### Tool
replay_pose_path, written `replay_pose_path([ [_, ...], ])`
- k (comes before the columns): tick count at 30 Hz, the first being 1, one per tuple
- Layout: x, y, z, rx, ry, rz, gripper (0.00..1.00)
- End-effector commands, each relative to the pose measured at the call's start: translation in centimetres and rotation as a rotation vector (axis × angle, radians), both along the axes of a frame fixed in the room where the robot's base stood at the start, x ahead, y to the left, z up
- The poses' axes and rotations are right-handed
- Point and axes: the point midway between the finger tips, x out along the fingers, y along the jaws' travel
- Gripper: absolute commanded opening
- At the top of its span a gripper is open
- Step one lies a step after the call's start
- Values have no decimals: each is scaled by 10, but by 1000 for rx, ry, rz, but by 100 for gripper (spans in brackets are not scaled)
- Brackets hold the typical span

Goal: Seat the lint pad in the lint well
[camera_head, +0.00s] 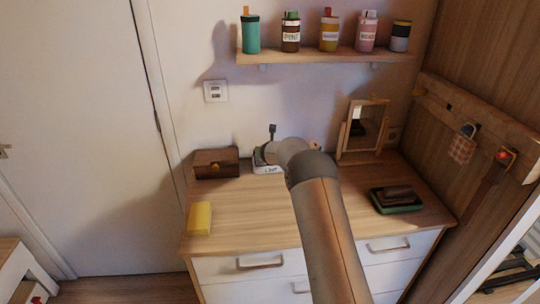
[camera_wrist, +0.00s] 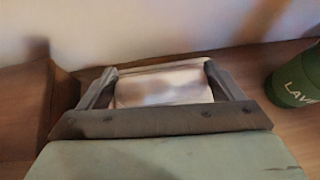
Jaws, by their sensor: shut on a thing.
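My gripper (camera_head: 268,152) is low over the back of the dresser top, partly hidden by my arm in the head view. In the wrist view my gripper (camera_wrist: 160,88) is shut on a pale, whitish pad, which looks like the lint pad (camera_wrist: 162,86); it fills the space between the two dark fingers. In the head view a white, labelled piece, apparently the lint well (camera_head: 267,168), sits right under the gripper. Its small label seems to read "LINT". Its opening is hidden, and I cannot tell whether the pad touches it.
A brown box (camera_head: 216,163) stands just left of the gripper. A green jar (camera_wrist: 298,78) is close on the right in the wrist view. A mirror (camera_head: 364,130), a green tray (camera_head: 397,207) and a yellow block (camera_head: 200,218) stand on the dresser top (camera_head: 250,215). The shelf (camera_head: 320,57) holds several bottles.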

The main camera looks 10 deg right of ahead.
Motion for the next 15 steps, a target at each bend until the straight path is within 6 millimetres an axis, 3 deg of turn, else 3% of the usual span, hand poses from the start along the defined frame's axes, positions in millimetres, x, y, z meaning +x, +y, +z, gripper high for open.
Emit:
replay_pose_path([
  [14, 0, 0, -11, 1, -2, -1, 63],
  [15, 0, 0, -9, 1, -2, -1, 98],
])
